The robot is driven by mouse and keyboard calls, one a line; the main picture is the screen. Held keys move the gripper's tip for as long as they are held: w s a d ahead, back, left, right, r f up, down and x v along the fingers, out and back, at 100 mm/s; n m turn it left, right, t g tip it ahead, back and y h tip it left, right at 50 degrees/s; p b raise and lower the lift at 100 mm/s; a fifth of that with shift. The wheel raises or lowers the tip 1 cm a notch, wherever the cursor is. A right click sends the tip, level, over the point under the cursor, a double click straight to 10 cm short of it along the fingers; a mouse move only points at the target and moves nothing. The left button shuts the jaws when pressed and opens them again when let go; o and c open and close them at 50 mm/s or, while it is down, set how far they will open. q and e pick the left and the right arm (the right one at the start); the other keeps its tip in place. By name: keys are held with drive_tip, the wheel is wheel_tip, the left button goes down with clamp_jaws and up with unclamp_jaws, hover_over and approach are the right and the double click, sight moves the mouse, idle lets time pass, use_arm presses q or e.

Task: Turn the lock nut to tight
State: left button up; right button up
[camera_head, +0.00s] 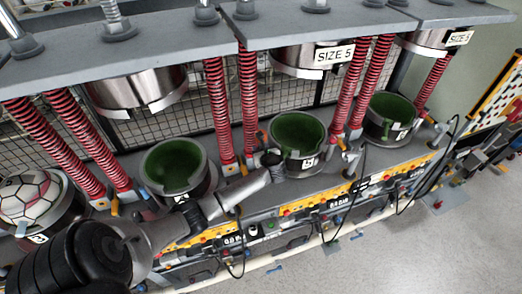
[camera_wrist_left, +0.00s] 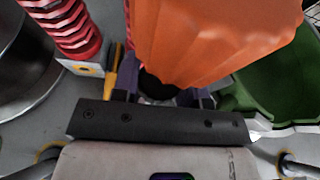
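A large orange ribbed part (camera_wrist_left: 212,40), which may be the lock nut, fills the upper middle of the left wrist view, very close to the camera. My left gripper (camera_wrist_left: 165,92) has two purple fingers standing apart just below it, with a dark gap between them. The orange part hides the fingertips, so I cannot tell whether they touch it. In the head view, my left arm reaches from the lower left and its gripper (camera_head: 271,160) is beside the middle green-lined cup (camera_head: 299,172). My right gripper is not in view.
More green-lined cups stand to the left (camera_head: 174,202) and right (camera_head: 392,140). Red springs (camera_head: 220,110) rise beside the cups. Steel press heads (camera_head: 136,90) hang above. A ball (camera_head: 28,197) sits at far left. A yellow-marked panel (camera_head: 320,200) runs along the front.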

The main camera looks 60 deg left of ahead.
use_arm(q)
drive_tip(key=c, duration=0.4)
